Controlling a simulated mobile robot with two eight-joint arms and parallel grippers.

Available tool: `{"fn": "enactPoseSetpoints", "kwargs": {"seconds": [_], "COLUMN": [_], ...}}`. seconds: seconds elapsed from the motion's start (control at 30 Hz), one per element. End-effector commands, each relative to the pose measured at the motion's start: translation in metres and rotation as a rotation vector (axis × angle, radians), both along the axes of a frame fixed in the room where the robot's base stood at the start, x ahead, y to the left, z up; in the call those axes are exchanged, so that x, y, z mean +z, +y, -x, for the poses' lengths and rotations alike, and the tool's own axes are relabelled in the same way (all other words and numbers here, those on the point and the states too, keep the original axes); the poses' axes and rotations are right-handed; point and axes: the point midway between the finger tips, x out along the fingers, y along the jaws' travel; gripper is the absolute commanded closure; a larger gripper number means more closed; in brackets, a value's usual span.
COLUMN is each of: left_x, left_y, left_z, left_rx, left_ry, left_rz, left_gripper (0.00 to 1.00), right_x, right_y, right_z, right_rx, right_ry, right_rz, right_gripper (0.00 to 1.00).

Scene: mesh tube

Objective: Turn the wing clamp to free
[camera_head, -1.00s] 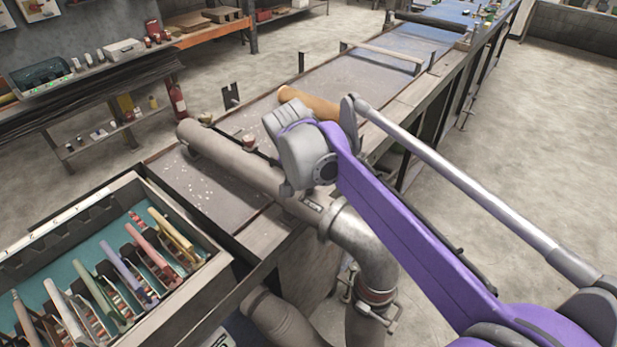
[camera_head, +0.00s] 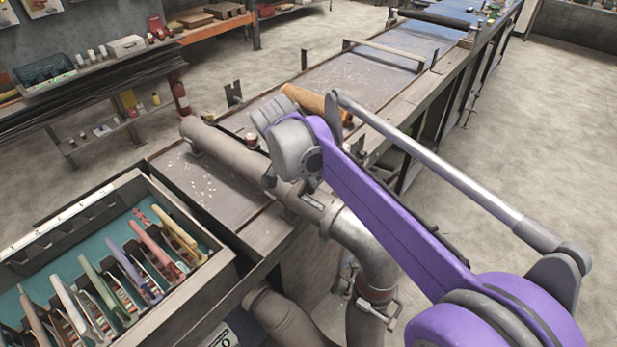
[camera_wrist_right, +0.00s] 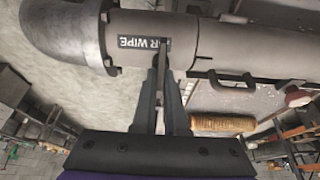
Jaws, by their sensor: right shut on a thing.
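A thin grey upright lever, which I take for the wing clamp (camera_wrist_right: 163,56), stands in front of the grey pipe (camera_wrist_right: 212,28), beside the black "AIR WIPE" label, in the right wrist view. My right gripper (camera_wrist_right: 160,75) is shut on it, with the fingers at both sides of its lower part. In the head view my right wrist hangs over the pipe (camera_head: 225,153) and hides the clamp and fingertips. My left gripper is not in view.
A tan ribbed roll (camera_head: 310,99) lies on the long bench behind my wrist; it shows in the wrist view (camera_wrist_right: 222,124). A dark handle (camera_wrist_right: 232,82) sits beside the pipe. A metal elbow (camera_head: 362,240) bends down at the bench end. A wooden tray (camera_head: 190,300) of coloured-handled tools stands at left.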

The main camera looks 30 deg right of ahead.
Motion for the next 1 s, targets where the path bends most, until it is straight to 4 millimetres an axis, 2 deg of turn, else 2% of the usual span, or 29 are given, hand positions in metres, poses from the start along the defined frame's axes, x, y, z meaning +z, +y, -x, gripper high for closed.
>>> {"fn": "enactPoseSetpoints", "kwargs": {"seconds": [0.1, 0.13, 0.3, 0.67, 0.77, 1.0], "left_x": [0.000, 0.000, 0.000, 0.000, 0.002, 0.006], "left_y": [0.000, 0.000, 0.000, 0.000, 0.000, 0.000], "left_z": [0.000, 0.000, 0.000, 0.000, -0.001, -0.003], "left_rx": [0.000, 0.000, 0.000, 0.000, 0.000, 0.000], "left_ry": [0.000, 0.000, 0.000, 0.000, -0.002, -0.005], "left_rz": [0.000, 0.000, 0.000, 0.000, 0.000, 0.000], "left_gripper": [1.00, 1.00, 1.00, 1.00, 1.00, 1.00], "right_x": [-0.001, -0.001, -0.001, 0.005, 0.017, 0.063], "right_y": [0.000, 0.000, 0.000, 0.002, 0.007, 0.025], "right_z": [0.001, 0.001, 0.000, 0.001, 0.002, 0.009], "right_rx": [-0.001, -0.001, 0.000, 0.001, 0.003, 0.004], "right_ry": [0.001, 0.001, 0.001, 0.000, 0.000, 0.001], "right_rz": [-0.001, -0.001, -0.001, 0.000, 0.000, 0.000], "right_gripper": [1.00, 0.88, 0.60, 0.60, 0.60, 0.60]}}
